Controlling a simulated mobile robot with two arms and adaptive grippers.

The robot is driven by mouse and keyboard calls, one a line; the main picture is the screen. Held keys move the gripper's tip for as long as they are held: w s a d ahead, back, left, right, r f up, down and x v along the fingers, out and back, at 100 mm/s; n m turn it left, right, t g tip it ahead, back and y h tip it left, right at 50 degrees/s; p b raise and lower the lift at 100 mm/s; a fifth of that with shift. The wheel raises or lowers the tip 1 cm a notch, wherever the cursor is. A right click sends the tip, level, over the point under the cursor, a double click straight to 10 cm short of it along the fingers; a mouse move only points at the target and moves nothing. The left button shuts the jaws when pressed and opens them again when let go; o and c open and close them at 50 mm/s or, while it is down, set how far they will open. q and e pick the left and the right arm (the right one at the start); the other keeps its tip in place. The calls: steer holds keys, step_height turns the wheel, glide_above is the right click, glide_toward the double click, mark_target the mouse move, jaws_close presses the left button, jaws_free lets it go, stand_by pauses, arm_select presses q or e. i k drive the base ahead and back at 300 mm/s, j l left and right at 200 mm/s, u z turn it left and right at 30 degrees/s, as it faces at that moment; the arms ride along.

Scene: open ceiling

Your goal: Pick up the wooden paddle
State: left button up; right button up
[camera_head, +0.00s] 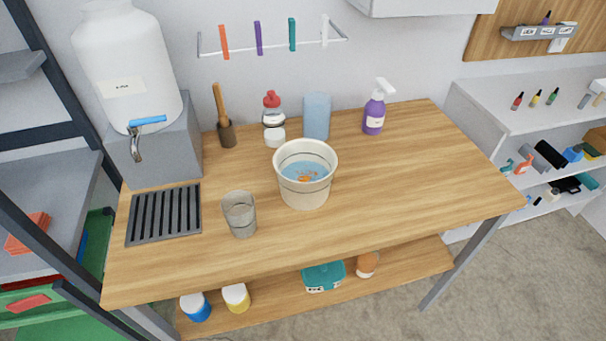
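A long wooden piece (219,103), the likeliest match for the wooden paddle, stands nearly upright, leaning slightly left, at the back left of the wooden table. Its lower end is at a dark brown, cup-like part (227,134); I cannot tell whether this is a holder or part of the same tool. Neither of my grippers is in view.
A cream bucket (305,195) of water with small orange shapes stands mid-table. A clear glass (240,215) is in front. A water dispenser (125,60) and slotted drain tray (135,236) are at left. A red-capped bottle (272,103) stands near the wooden piece.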

mark_target(222, 117)
steer(key=i+l+u, duration=0.15)
steer(key=l, duration=0.25)
steer(key=i+l+u, duration=0.15)
steer(key=l, duration=0.2)
steer(key=l+u, duration=0.15)
steer(key=l, duration=0.25)
